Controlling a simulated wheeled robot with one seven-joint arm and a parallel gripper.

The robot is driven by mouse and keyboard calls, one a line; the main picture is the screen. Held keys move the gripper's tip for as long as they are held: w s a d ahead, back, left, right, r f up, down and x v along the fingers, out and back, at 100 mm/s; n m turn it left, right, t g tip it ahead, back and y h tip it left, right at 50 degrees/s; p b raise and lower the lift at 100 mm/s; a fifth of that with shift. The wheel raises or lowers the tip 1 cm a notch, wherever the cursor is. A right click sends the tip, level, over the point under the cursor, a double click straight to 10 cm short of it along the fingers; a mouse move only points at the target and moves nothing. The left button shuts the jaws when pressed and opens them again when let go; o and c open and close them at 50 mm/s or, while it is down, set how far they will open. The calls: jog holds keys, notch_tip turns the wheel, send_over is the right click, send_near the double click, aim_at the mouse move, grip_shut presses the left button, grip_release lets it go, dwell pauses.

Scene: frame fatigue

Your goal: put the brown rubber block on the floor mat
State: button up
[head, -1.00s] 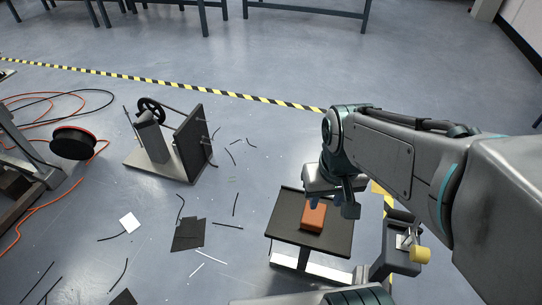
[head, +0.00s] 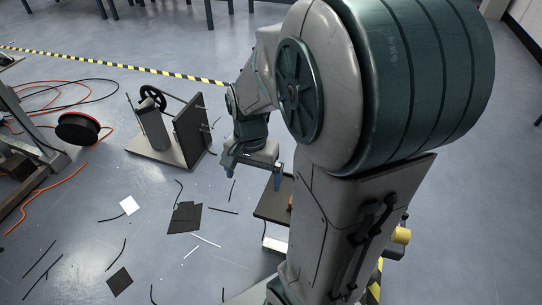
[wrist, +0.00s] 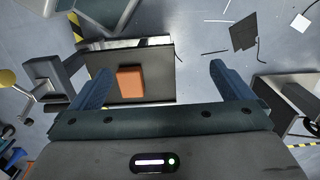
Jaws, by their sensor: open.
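The orange-brown block (wrist: 130,82) lies on a small black-topped stand (wrist: 160,58). In the head view my arm hides most of the stand (head: 270,208), and only a sliver of the block (head: 291,202) shows. My gripper (head: 252,172) is open and empty, above and left of the stand in the head view. In the wrist view the block shows between the blue fingers (wrist: 160,70), nearer the left one, and is apart from them. A dark flat square (head: 185,217) lies on the floor left of the stand; I cannot tell whether it is the mat.
A fixture with a handwheel and upright dark plate (head: 190,130) stands left of my gripper. A cable reel (head: 78,128) and orange cables lie at far left. Another dark square (head: 119,281), a white piece (head: 129,205) and thin strips litter the floor. A striped line (head: 130,66) crosses behind.

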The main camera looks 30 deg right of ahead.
jog(key=w+d+f+m+g+h+b, duration=0.1)
jog(key=w+d+f+m+g+h, duration=0.15)
jog(key=d+f+m, duration=0.55)
jog(key=w+d+f+m+g+h+b, duration=0.1)
jog(key=w+d+f+m, duration=0.25)
jog(key=d+m, duration=0.45)
jog(key=s+f+b, duration=0.1)
jog(key=f, duration=0.1)
jog(key=s+f+m+b, duration=0.1)
jog(key=f, duration=0.2)
jog(key=s+f+m+b, duration=0.1)
jog(key=f, duration=0.1)
jog(key=shift+s+d+f+t, duration=0.1)
jog(key=shift+d+f+t, duration=0.15)
jog(key=shift+f, duration=0.1)
jog(key=b+x, duration=0.3)
jog(key=x, duration=0.2)
jog(key=shift+a+f, duration=0.1)
jog(key=shift+f, duration=0.05)
jog(key=c, duration=1.1)
jog(key=shift+r, duration=0.2)
